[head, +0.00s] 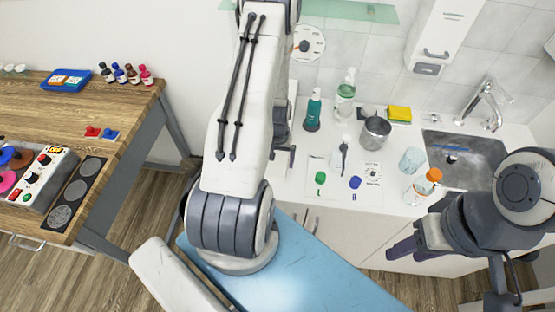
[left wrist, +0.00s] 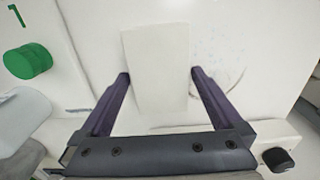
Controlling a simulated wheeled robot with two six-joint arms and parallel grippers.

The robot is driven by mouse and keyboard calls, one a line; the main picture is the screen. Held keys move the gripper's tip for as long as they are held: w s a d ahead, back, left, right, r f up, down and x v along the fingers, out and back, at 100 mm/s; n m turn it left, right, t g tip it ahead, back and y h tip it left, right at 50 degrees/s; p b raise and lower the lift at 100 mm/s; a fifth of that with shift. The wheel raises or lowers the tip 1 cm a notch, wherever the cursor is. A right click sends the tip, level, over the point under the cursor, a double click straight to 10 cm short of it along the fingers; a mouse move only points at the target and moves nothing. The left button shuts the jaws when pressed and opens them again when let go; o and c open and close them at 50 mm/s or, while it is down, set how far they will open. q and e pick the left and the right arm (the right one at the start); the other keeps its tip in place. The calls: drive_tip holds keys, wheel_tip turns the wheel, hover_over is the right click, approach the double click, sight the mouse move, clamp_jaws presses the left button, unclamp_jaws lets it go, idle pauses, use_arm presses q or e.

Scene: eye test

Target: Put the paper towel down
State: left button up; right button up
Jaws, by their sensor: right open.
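In the left wrist view, a white, flat, folded-looking paper towel (left wrist: 157,65) is between the two dark purple fingers of my left gripper (left wrist: 160,74). In the head view my left arm hides the towel and most of that gripper. My right gripper (head: 405,246) is open and empty, in front of the counter at the right.
The white counter (head: 300,182) holds a green bottle (head: 313,112), a clear pump bottle (head: 345,97), a metal cup (head: 375,133), a yellow sponge (head: 400,114), a glass (head: 411,160) and an orange-capped bottle (head: 423,187). The sink (head: 470,155) is at right, the wooden table (head: 75,103) at left.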

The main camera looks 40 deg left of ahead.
sight(278, 161)
use_arm(q)
drive_tip(key=shift+r, duration=0.15)
drive_tip(key=shift+r, duration=0.2)
wheel_tip(278, 161, up, 12)
drive_tip(key=b, duration=0.2)
